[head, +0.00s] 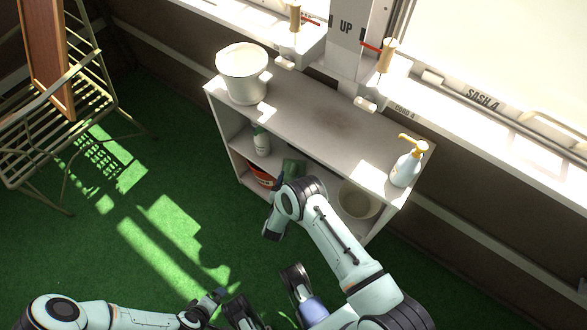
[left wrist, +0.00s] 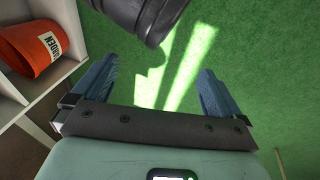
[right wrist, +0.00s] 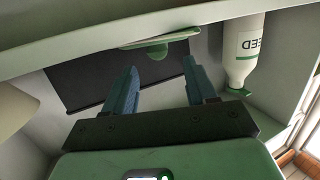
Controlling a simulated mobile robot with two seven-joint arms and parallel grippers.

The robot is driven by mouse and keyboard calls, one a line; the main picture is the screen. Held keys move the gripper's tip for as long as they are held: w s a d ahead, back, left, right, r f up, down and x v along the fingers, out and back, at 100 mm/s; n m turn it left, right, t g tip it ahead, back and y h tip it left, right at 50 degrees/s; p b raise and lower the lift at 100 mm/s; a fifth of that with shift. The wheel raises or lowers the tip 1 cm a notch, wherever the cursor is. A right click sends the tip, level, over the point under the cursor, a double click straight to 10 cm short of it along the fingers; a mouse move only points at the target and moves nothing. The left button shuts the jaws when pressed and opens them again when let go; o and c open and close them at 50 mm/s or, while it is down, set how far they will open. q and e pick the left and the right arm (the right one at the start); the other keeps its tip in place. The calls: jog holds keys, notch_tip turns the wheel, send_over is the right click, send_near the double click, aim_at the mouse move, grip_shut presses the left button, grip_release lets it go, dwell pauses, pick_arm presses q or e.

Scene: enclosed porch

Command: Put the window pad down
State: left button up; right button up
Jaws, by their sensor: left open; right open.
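What I take to be the window pad is a green piece with a rounded tab (right wrist: 152,52) at the inner shelf board in the right wrist view. A green shape (head: 293,167) shows in the same shelf bay in the head view. My right gripper (right wrist: 165,80) is open, reaching into the shelf, its fingertips just short of the green piece with nothing between them. In the head view my right gripper (head: 281,174) is partly hidden by its arm. My left gripper (left wrist: 155,80) is open and empty above the green floor.
A white shelf unit (head: 325,122) carries a white bucket (head: 243,75) and pump bottle (head: 407,163). Inside are a seed bottle (right wrist: 243,48), an orange-red container (left wrist: 38,45) and a pale bowl (head: 357,202). A metal chair (head: 70,110) stands left. Green floor (head: 90,240) is clear.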

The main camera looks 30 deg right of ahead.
pick_arm(q)
jog(key=shift+s+d+r+g+p, duration=0.15)
jog(key=shift+s+d+r+p, duration=0.2)
jog(key=shift+s, duration=0.2)
jog(key=shift+s+d+r+g+p, duration=0.15)
jog(key=shift+s+d+r+p, duration=0.1)
jog(key=shift+s+r, duration=0.25)
pick_arm(e)
jog(key=s+a+n+g+y, duration=0.1)
jog(key=s+a+g+y, duration=0.2)
jog(key=s, duration=0.6)
jog(key=s+a+n+g+y, duration=0.2)
jog(key=s+y, duration=0.4)
jog(key=s, duration=0.3)
jog(key=s+a+n+g+y, duration=0.1)
jog(key=s+a+g+y, duration=0.3)
jog(key=s, duration=0.5)
jog(key=shift+a+f+y, duration=0.15)
jog(key=shift+a+y, duration=0.35)
